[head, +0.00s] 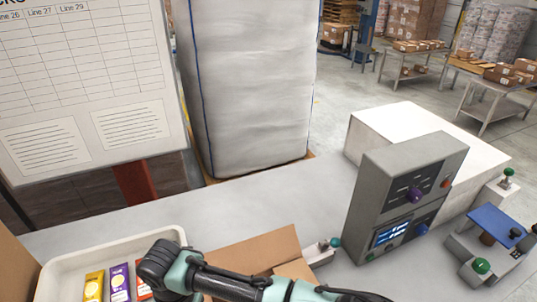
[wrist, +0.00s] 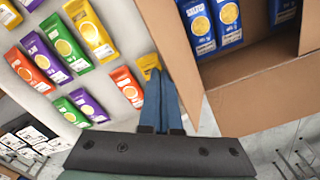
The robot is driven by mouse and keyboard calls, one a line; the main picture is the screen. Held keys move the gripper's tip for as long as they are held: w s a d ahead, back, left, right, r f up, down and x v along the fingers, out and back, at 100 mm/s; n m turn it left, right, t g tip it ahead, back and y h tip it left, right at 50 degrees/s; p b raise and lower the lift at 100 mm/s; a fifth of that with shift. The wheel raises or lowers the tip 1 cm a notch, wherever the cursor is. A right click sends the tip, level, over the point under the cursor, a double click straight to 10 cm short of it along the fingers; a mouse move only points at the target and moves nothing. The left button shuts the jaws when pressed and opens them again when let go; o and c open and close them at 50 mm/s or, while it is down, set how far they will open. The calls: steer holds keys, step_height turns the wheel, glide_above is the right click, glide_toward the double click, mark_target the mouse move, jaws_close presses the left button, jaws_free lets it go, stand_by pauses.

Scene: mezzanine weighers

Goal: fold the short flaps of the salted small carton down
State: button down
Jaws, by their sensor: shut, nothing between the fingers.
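In the wrist view, an open brown cardboard carton (wrist: 262,88) fills the upper right, with several blue packets (wrist: 212,22) inside. A long cardboard flap (wrist: 172,45) runs along its left side, beside my fingers. My gripper (wrist: 160,100) is shut and empty, its blue fingers beside that flap; I cannot tell whether they touch it. In the head view, cardboard flaps (head: 252,252) stand up behind my arm, and the carton's lower part is hidden. My fingers are out of that view. No flavour name on a carton is readable.
A pale tray (head: 62,267) holds yellow, purple, red-orange and green packets. Another cardboard edge (head: 14,272) shows at far left. A grey weigher console (head: 405,200) and a white box (head: 420,135) stand at right. A big white sack (head: 248,85) stands behind the worktop.

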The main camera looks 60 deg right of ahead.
steer(key=shift+s+d+r, duration=0.25)
steer(key=shift+s+d, duration=0.25)
steer(key=shift+d, duration=0.3)
steer(key=s+d, duration=0.1)
steer(key=s+d+p, duration=0.1)
steer(key=d, duration=0.1)
steer(key=shift+s+d+r, duration=0.2)
steer(key=shift+r, duration=0.15)
steer(key=shift+s+d+f, duration=0.3)
steer(key=shift+s+d, duration=0.2)
steer(key=shift+d, duration=0.2)
steer(key=shift+s+d+f, duration=0.25)
steer(key=shift+s+d, duration=0.2)
steer(key=shift+d, duration=0.25)
